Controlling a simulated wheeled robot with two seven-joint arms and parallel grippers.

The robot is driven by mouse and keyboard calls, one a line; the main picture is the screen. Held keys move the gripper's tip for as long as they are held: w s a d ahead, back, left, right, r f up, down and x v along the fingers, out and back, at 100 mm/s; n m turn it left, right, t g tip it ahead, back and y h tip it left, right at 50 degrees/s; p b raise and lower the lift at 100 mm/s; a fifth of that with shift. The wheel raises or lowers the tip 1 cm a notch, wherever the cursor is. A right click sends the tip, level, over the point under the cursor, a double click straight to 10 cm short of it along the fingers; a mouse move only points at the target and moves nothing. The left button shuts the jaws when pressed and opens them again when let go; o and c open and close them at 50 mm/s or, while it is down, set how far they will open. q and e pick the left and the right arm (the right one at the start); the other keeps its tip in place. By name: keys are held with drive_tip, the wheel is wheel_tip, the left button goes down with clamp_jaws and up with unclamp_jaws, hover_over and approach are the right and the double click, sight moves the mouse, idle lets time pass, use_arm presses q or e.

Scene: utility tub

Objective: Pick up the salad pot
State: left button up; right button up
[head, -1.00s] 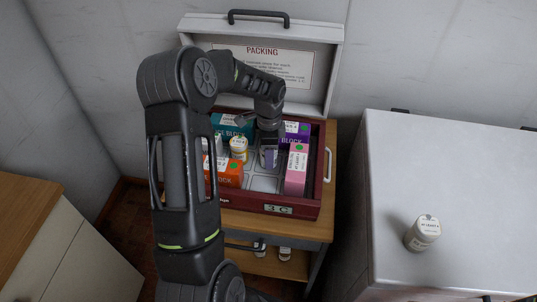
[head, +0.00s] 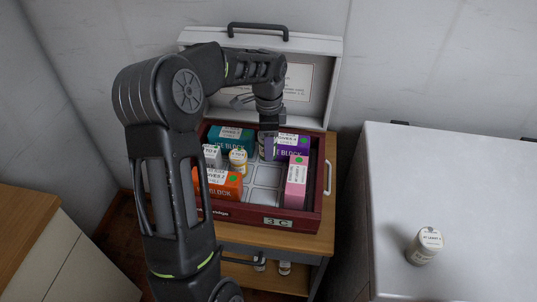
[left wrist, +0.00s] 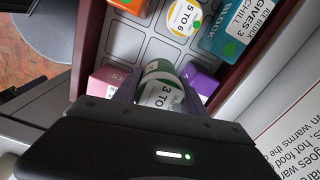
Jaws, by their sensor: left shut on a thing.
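My left gripper (head: 268,148) is at the back middle of the open dark red box (head: 248,214). In the left wrist view the left gripper (left wrist: 163,94) is shut on a small white pot with a green-marked label (left wrist: 160,90); "3 TO" can be read on it. I cannot read a salad name, and the fingers partly hide the pot in the head view. A similar white pot with a yellow band (head: 238,160) stands inside the box, left of the gripper. Another white pot (head: 425,246) stands on the counter at the right. My right gripper is not in view.
In the box stand a teal block (head: 232,138), an orange block (head: 220,186), a purple block (head: 292,146), a pink carton (head: 296,183) and a white carton (head: 212,157). The front middle cells are empty. The raised lid (head: 325,75) is behind. The white counter (head: 450,180) is mostly clear.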

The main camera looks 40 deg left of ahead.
use_arm(q)
drive_tip(key=shift+r, duration=0.2)
idle(0.5)
drive_tip(key=shift+a, duration=0.1)
drive_tip(key=shift+s+a+r, duration=0.15)
drive_tip(key=shift+a+r, duration=0.05)
drive_tip(key=shift+a, duration=0.1)
drive_tip(key=s+d, duration=0.5)
drive_tip(key=s, duration=0.2)
drive_tip(key=shift+s+b, duration=0.3)
drive_tip(key=shift+b, duration=0.15)
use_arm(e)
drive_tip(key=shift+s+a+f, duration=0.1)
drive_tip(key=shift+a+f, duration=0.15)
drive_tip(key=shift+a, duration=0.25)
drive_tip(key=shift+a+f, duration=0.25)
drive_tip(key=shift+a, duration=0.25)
use_arm(q)
drive_tip(key=shift+d+f, duration=0.1)
